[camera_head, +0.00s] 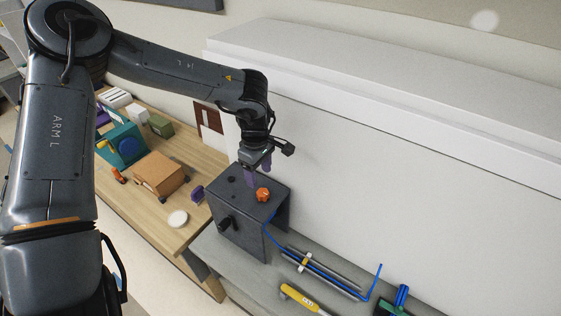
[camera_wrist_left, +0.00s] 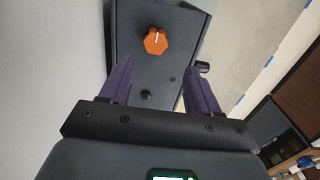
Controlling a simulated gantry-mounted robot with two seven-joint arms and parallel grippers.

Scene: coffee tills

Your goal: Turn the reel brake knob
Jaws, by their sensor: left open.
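The orange reel brake knob (camera_head: 263,194) sits on top of a dark grey box (camera_head: 240,240), near its right side. In the left wrist view the knob (camera_wrist_left: 156,41) has a white line mark and lies beyond the fingertips. My left gripper (camera_head: 259,170) has purple fingers and hangs over the box top, just behind the knob. In the wrist view its two fingers (camera_wrist_left: 158,75) are spread apart with nothing between them, clear of the knob. A smaller black knob (camera_wrist_left: 147,96) shows on the box top. My right gripper is not in view.
A black crank handle (camera_head: 226,223) sticks out of the box front. Blue rods (camera_head: 325,277) and a yellow tool (camera_head: 303,300) lie on the grey bench to the right. A wooden table with a brown box (camera_head: 159,176) and a white disc (camera_head: 178,218) stands left. A white wall rises behind.

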